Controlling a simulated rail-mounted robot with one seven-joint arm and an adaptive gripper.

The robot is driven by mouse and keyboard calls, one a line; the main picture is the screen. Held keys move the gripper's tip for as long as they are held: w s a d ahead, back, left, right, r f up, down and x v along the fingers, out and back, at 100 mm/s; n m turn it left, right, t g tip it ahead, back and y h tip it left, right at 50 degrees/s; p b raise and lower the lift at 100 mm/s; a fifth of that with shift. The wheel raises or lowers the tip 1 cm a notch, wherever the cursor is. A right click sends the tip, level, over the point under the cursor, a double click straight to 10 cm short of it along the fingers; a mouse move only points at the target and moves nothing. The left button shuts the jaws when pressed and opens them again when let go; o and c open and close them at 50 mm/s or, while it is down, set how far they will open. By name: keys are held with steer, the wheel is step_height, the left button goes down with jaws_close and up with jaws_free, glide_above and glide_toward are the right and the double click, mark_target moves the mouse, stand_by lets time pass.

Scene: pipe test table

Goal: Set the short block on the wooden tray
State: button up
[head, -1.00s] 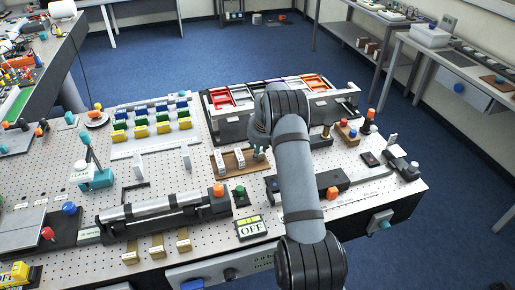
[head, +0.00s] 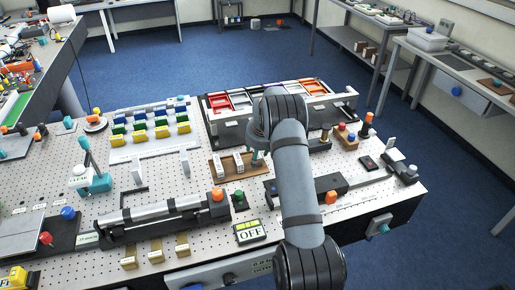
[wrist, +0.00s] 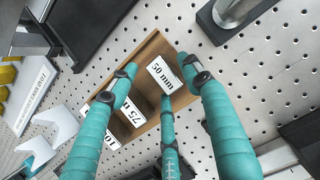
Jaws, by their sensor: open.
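The wooden tray (head: 216,168) lies at mid-table and shows from close above in the wrist view (wrist: 148,48). The short block, white and labelled 50 mm (wrist: 164,74), is at the tray's upper right end in the wrist view. Blocks labelled 75 (wrist: 130,112) and 10-something (wrist: 104,138) are on the tray at lower left, partly hidden by a finger. My gripper (wrist: 160,82) has teal fingers, spread apart on both sides of the 50 mm block, with another finger below it. I cannot tell whether any finger touches it. In the head view my arm hides part of this area.
A black device with red and orange bins (head: 240,100) stands behind the tray. A cylinder rig (head: 160,212) and an OFF display (head: 250,232) are in front. White uprights (head: 184,165) stand to the left. Perforated board is bare between them.

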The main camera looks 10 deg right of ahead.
steer(key=b+v, duration=0.3)
steer(key=v, duration=0.9)
